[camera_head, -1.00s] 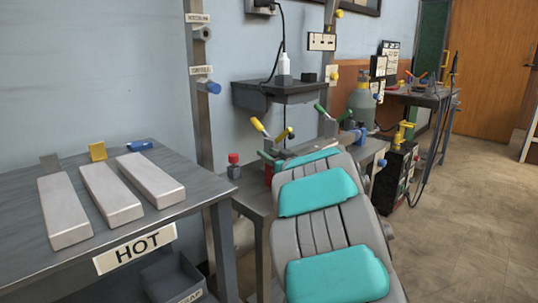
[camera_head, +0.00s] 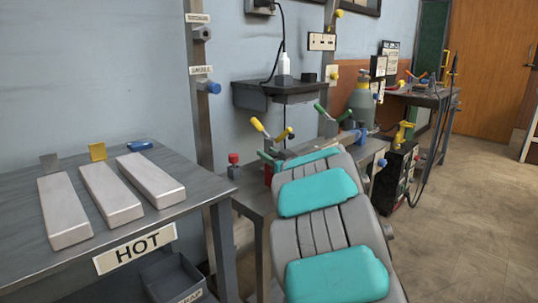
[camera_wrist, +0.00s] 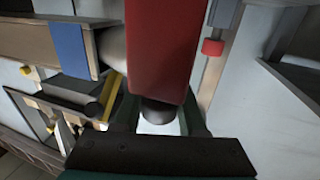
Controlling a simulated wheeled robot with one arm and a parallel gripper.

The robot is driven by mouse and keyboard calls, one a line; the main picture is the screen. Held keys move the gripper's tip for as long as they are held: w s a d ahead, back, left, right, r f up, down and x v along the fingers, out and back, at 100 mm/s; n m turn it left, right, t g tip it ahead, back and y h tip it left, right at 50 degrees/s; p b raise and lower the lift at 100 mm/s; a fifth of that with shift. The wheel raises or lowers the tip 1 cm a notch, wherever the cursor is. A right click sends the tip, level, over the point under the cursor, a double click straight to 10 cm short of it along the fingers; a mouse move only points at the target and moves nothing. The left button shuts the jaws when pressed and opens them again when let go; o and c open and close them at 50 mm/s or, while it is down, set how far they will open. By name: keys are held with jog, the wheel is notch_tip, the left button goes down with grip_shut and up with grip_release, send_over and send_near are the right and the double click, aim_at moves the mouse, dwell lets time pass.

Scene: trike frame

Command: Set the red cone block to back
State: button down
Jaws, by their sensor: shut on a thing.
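My gripper (camera_head: 268,156) has teal fingers and is over the bench in the middle of the head view, beyond the grey and teal links of my arm. In the wrist view my gripper (camera_wrist: 160,118) is shut on a dark rounded end joined to a red block, which I take as the red cone block (camera_wrist: 160,45). The block extends up the picture, away from the fingers. In the head view only a small red part (camera_head: 268,175) shows below the fingers. I cannot tell whether the block touches anything beneath it.
A red-topped grey piece (camera_head: 234,166) stands on the bench just left of my gripper. Yellow- and green-handled clamps (camera_head: 259,126) rise close behind. A dark shelf (camera_head: 285,92) hangs above. The grey HOT table (camera_head: 190,200) with pale bars is at the left.

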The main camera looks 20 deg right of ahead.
jog(key=shift+s+a, duration=0.3)
jog(key=shift+a, duration=0.55)
jog(key=shift+s+a, duration=0.3)
jog(key=shift+a, duration=0.5)
jog(key=shift+c, duration=2.3)
grip_release()
jog(key=shift+a, duration=0.15)
jog(key=shift+s, duration=0.1)
